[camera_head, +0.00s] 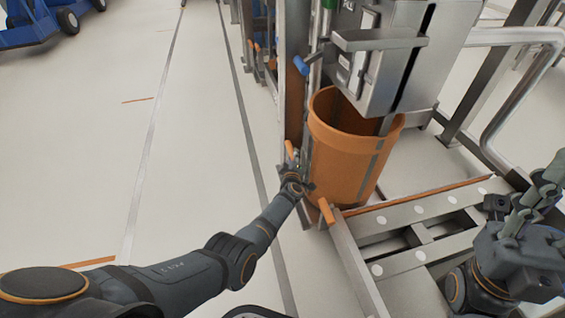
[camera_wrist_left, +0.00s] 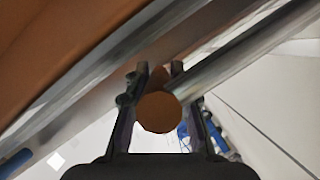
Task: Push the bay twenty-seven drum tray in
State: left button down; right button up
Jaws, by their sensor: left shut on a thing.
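An orange drum (camera_head: 345,155) stands upright beneath a grey metal housing. My left gripper (camera_head: 297,180) is at the drum's left side, shut on an orange handle (camera_wrist_left: 158,112). In the left wrist view the handle's round end shows between the two fingers (camera_wrist_left: 158,80), with a metal bar close behind it. In the head view, orange handle parts show above and below the gripper. The tray under the drum is mostly hidden, and I cannot make out a bay number. My right gripper (camera_head: 535,195) is at the right edge, away from the drum; its finger gap is unclear.
A grey metal frame with white discs (camera_head: 420,215) lies in front of the drum. The grey housing (camera_head: 400,60) and a blue-ended lever (camera_head: 301,65) are above it. A bent tube rail (camera_head: 520,85) stands at right. The pale floor at left is clear; blue equipment (camera_head: 30,25) is far left.

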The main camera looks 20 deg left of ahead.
pick_arm(q)
jog(key=d, duration=0.1)
jog(key=w+d, duration=0.1)
jog(key=shift+w+d+r+b, duration=0.1)
jog(key=shift+w+d+b, duration=0.2)
jog(key=shift+b, duration=0.1)
jog(key=c, duration=1.1)
grip_release()
jog(key=shift+d, duration=0.15)
